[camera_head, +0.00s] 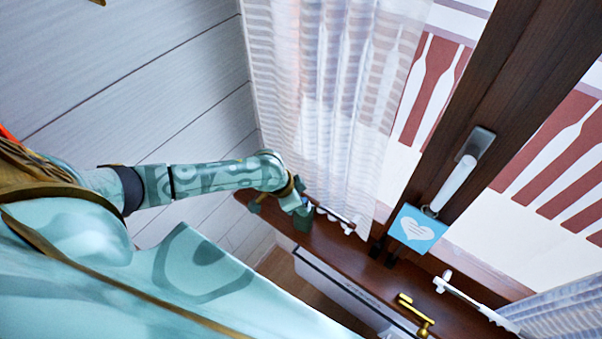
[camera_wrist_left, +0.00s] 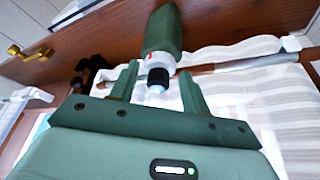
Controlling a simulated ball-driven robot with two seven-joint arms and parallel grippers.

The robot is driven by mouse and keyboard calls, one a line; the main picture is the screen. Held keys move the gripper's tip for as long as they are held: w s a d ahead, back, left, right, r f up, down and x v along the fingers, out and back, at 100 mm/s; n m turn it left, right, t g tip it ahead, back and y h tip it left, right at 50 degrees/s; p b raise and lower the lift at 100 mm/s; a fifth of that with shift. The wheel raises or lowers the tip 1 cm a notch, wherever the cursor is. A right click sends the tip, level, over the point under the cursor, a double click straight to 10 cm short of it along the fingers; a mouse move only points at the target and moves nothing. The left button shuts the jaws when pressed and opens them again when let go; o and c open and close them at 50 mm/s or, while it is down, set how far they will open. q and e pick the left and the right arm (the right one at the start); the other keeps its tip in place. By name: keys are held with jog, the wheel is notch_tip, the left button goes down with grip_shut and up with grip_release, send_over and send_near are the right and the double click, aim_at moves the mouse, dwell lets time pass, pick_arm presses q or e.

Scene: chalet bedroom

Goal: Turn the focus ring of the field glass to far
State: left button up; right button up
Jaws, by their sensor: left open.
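The field glass (camera_wrist_left: 164,32) shows in the left wrist view as a green barrel with a pale ring (camera_wrist_left: 160,62) and a black end. It is on or just over the dark wooden sill. My left gripper (camera_wrist_left: 159,72) is open, with one finger on each side of the pale and black end. I cannot tell whether either finger touches it. In the head view my left gripper (camera_head: 298,203) is at the sill's left end, where small dark green parts are hard to tell apart. Any focus marking is too small to read. My right gripper is not in view.
The wooden sill (camera_head: 335,255) runs below the window. A white curtain (camera_head: 325,100) hangs close to my left gripper. A blue heart tag (camera_head: 417,230) hangs from the window handle (camera_head: 455,185). A brass handle (camera_head: 415,314) is at the lower right. A dark object (camera_wrist_left: 88,72) is left of the gripper.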

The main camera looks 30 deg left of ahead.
pick_arm(q)
jog(key=shift+b+x, duration=0.5)
jog(key=shift+x, duration=0.25)
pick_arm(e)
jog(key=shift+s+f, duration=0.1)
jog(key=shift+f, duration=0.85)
